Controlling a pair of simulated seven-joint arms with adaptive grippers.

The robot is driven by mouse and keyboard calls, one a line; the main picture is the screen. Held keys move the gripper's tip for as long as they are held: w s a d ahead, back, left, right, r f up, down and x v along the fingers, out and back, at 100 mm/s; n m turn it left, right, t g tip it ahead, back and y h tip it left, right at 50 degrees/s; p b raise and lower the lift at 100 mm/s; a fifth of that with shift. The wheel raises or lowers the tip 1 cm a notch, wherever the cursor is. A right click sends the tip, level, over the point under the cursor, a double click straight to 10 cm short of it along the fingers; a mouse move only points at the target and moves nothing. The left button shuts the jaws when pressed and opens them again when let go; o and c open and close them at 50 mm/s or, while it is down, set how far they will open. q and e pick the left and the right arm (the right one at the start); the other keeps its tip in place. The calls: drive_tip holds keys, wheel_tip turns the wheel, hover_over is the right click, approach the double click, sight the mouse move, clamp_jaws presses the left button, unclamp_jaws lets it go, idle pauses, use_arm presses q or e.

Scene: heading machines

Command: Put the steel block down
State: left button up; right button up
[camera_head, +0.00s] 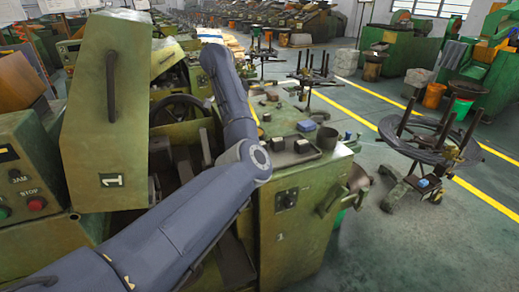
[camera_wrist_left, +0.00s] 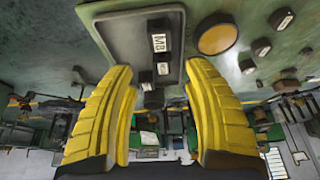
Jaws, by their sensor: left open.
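My left gripper (camera_wrist_left: 160,80) shows in the left wrist view with its two yellow fingers spread apart, open. I see nothing clearly clasped between them. No steel block can be identified for certain. A small grey block (camera_head: 302,146) sits on the machine's top near its front edge; I cannot tell whether it is the steel block. My right gripper is not in view.
The green machine (camera_head: 300,205) has a tall hinged cover (camera_head: 105,110) on the left. On its top are a blue block (camera_head: 306,126) and a dark cup (camera_head: 327,138). A wire coil stand (camera_head: 430,140) is on the right.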

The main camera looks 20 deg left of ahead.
use_arm(q)
drive_tip(key=shift+x, duration=3.6)
drive_tip(key=shift+a+x, duration=0.2)
drive_tip(key=shift+x, duration=2.65)
drive_tip(key=shift+s+f, duration=0.15)
drive_tip(key=shift+s, duration=0.05)
drive_tip(key=shift+c, duration=0.3)
clamp_jaws()
